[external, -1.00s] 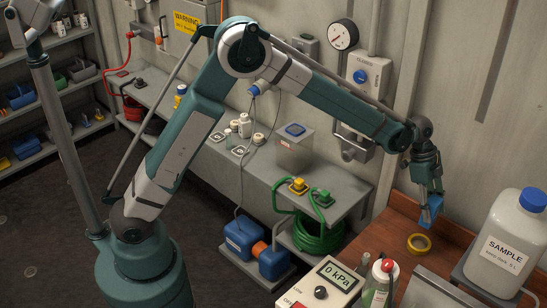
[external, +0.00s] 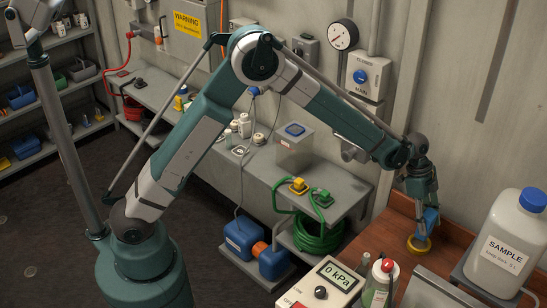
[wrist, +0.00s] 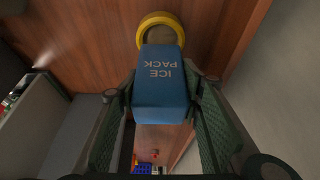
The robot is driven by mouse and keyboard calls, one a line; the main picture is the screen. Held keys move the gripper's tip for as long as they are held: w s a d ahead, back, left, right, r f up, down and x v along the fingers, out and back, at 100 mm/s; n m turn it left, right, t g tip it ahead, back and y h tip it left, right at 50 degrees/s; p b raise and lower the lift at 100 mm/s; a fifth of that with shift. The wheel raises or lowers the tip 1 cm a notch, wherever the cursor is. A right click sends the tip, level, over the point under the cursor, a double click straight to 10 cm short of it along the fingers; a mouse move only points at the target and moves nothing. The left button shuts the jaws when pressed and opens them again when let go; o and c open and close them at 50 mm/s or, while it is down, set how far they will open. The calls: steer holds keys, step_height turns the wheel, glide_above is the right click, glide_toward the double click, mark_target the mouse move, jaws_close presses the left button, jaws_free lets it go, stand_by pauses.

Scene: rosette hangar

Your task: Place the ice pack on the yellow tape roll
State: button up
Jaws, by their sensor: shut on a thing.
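The blue ice pack (wrist: 160,85), lettered "ICE PACK", is held between the two green fingers of my gripper (wrist: 162,110) in the wrist view. In the external view the ice pack (external: 431,217) hangs down from my gripper (external: 428,208). The yellow tape roll (external: 419,244) lies flat on the brown wooden bench. The ice pack's lower end is right over the roll or at it; I cannot tell whether they touch. In the wrist view the far end of the pack overlaps the near part of the tape roll (wrist: 160,18).
A large white sample jug (external: 503,240) with a blue cap stands on the right. A pressure meter (external: 325,287) and a red-topped bottle (external: 379,284) stand in front. The wooden bench (external: 452,240) has bare room between the roll and the jug.

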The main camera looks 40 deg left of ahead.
steer(key=shift+f, duration=1.85)
steer(key=shift+f, duration=0.2)
steer(key=o, duration=1)
steer(key=shift+r, duration=0.2)
steer(key=shift+a+r, duration=0.1)
steer(key=shift+r, duration=0.05)
steer(key=v, duration=1.1)
steer(key=shift+a+r, duration=0.1)
steer(key=shift+r, duration=0.25)
